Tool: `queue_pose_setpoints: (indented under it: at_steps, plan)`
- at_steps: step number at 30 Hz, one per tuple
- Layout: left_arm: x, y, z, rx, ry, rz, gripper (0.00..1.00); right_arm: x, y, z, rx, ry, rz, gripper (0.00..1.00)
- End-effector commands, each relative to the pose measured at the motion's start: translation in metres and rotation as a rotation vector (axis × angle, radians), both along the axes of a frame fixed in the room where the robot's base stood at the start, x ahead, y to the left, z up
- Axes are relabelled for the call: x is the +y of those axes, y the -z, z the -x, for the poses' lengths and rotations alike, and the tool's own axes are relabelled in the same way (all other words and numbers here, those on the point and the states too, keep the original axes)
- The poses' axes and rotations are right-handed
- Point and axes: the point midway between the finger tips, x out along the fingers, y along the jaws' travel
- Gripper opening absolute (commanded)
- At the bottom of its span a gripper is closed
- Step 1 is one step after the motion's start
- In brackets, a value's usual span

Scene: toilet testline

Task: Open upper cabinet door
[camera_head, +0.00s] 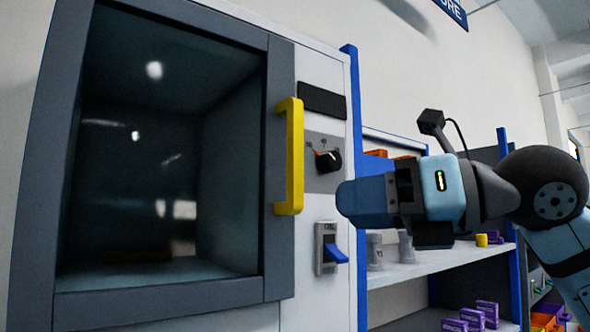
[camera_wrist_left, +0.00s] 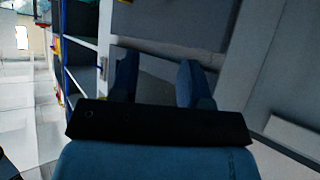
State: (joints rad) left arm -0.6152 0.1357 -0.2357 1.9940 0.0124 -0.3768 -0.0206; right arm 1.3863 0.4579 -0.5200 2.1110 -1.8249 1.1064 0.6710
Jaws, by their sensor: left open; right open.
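The upper cabinet door (camera_head: 275,60) has a grey frame around a dark glass pane and looks shut. Its yellow vertical handle (camera_head: 293,157) is on the door's right side. My right gripper (camera_head: 347,203) is open and empty, pointing left. In the picture it is to the right of the handle and apart from it, in front of the cabinet's right edge. My left gripper is outside the head view. In the left wrist view its two blue fingers (camera_wrist_left: 158,78) are apart with nothing between them, facing grey panels. The handle does not show in that view.
A black rotary knob (camera_head: 328,161) and a blue switch (camera_head: 335,255) are on the panel right of the handle. A shelf (camera_head: 425,264) with small boxes stands behind my right arm. The left wrist view shows blue-framed shelving and open pale floor (camera_wrist_left: 30,110) at left.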

Motion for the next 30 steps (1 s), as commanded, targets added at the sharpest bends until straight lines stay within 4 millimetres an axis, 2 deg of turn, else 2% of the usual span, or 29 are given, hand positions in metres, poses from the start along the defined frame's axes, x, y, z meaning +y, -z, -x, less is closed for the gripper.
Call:
queue_pose_setpoints:
  at_steps: [1, 6, 9, 13, 17, 30]
  plan:
    - [0.0, 0.003, 0.0, 0.001, 0.001, -0.001, 0.43, -0.005, -0.018, 0.008, -0.069, 0.069, 0.031, 0.41]
    - [0.001, 0.007, 0.0, 0.001, 0.0, -0.003, 0.43, -0.021, -0.058, 0.024, -0.2, 0.247, 0.072, 0.41]
    - [0.001, 0.007, 0.0, 0.001, 0.0, -0.003, 0.43, -0.027, -0.07, 0.029, -0.235, 0.302, 0.077, 0.41]
    - [0.002, 0.004, 0.0, 0.001, 0.001, -0.003, 0.43, -0.025, -0.076, 0.027, -0.247, 0.324, 0.077, 0.41]
    - [0.002, -0.003, 0.0, 0.001, 0.001, -0.003, 0.43, -0.011, -0.078, 0.015, -0.244, 0.323, 0.078, 0.41]
    - [0.007, -0.035, -0.002, -0.01, -0.007, -0.012, 0.43, 0.054, -0.078, -0.046, -0.245, 0.321, 0.078, 0.41]
